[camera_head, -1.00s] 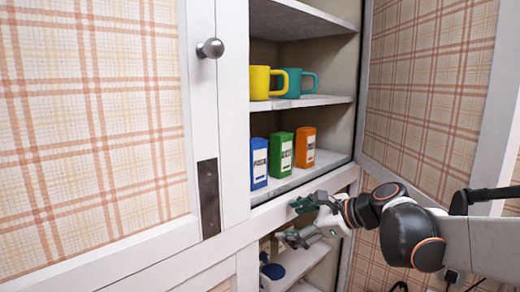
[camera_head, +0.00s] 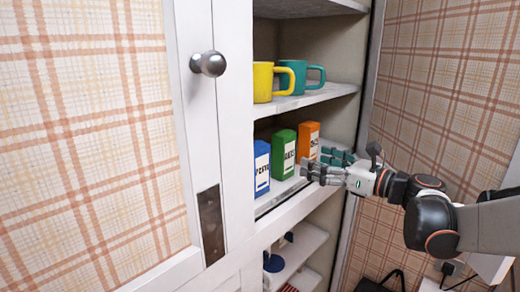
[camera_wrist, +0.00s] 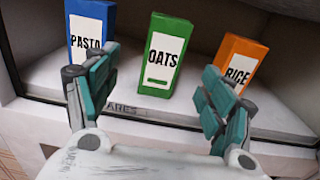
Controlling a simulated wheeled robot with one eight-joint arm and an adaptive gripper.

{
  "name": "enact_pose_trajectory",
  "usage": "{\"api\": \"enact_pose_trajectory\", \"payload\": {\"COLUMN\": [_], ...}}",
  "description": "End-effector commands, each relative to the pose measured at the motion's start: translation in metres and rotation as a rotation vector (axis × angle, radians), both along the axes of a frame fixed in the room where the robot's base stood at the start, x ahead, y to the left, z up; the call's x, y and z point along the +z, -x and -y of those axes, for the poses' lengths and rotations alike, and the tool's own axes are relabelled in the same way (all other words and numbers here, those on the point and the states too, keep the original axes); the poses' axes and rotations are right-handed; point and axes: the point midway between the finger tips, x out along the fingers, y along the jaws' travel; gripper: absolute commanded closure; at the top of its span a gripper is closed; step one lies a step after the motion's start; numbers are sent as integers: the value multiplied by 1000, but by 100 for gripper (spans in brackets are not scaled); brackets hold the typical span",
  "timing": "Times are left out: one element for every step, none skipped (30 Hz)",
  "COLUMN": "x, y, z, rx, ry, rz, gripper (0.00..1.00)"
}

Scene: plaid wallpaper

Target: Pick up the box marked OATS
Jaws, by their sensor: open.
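The green box marked OATS (camera_wrist: 164,54) stands upright on the shelf, in the middle of three boxes. It also shows in the head view (camera_head: 283,154), between the blue and orange boxes. My gripper (camera_wrist: 157,100) is open and empty in the wrist view. Its two fingers are spread, with the OATS box ahead between them and apart from them. In the head view my gripper (camera_head: 325,168) is at the shelf's front edge, to the right of the green box.
The blue PASTA box (camera_wrist: 92,28) stands left of OATS and the orange RICE box (camera_wrist: 240,62) right, partly behind my fingers. A shelf above (camera_head: 300,101) holds a yellow mug (camera_head: 263,82) and a teal mug (camera_head: 297,77). A white cabinet door (camera_head: 236,130) stands at left.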

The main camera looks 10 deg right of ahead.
Motion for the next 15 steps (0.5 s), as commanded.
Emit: {"api": "enact_pose_trajectory", "payload": {"x": [0,1,1,1,1,1,1,1,0,0,0,0,0,0,0], "y": [-9,-14,-20,-25,-29,-34,-38,-41,-45,-47,-49,-50,-51,-52,-53], "z": [-9,-12,-17,-20,-23,-27,-29,-32,-34,-36,-37,-38,-39,-40,-40], "rx": [6,5,7,5,6,5,4,5,4,3,2,2,2,3,3], "ry": [1,1,1,1,1,1,3,3,3,3,3,3,3,3,3], "rz": [0,0,0,0,0,0,0,0,0,0,0,0,0,0,0], "gripper": [25,25,25,25,25,25,25,25,25,25,25,25,25,25,25]}}
